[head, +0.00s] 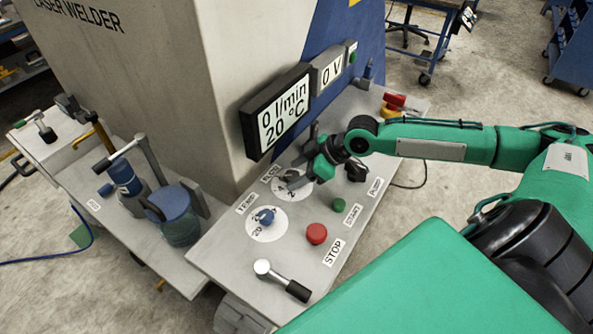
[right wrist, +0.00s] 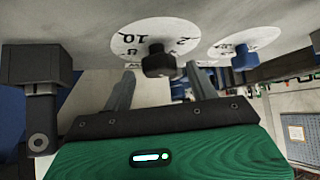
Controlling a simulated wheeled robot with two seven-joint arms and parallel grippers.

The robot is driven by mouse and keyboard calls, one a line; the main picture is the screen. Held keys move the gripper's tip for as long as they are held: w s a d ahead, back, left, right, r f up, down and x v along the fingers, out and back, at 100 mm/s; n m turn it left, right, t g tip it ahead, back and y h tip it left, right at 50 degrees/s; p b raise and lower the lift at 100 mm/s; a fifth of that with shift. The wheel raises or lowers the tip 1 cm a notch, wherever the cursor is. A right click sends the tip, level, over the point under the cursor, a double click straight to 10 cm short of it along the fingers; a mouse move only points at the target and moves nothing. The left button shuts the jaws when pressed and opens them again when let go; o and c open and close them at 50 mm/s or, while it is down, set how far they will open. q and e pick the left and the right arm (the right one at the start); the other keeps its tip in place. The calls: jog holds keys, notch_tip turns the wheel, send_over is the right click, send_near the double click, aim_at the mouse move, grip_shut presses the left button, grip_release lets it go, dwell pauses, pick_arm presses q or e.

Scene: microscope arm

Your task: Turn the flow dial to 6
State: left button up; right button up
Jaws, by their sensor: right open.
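The flow dial is a black knob (right wrist: 158,62) on a white numbered disc (right wrist: 128,42) in the right wrist view. In the head view its disc (head: 304,192) is partly covered by my right gripper (head: 302,178), which hides the knob. My right gripper is open, and in the right wrist view its fingertips (right wrist: 160,72) stand on either side of the knob. I cannot tell whether they touch it. The pointer's setting is not readable. The display (head: 284,110) reads 0 l/min and 20 °C. My left gripper is not in view.
A blue temperature knob (head: 265,216) sits beside the flow dial. A red stop button (head: 316,233), a green button (head: 338,204) and a black pump knob (head: 356,170) are close by. A lever (head: 280,279) stands at the panel's front. The machine housing (head: 180,80) rises behind.

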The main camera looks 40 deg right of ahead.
jog(key=shift+w+a+f, duration=0.15)
jog(key=shift+a+f, duration=0.05)
jog(key=shift+f, duration=0.05)
jog(key=c, duration=1)
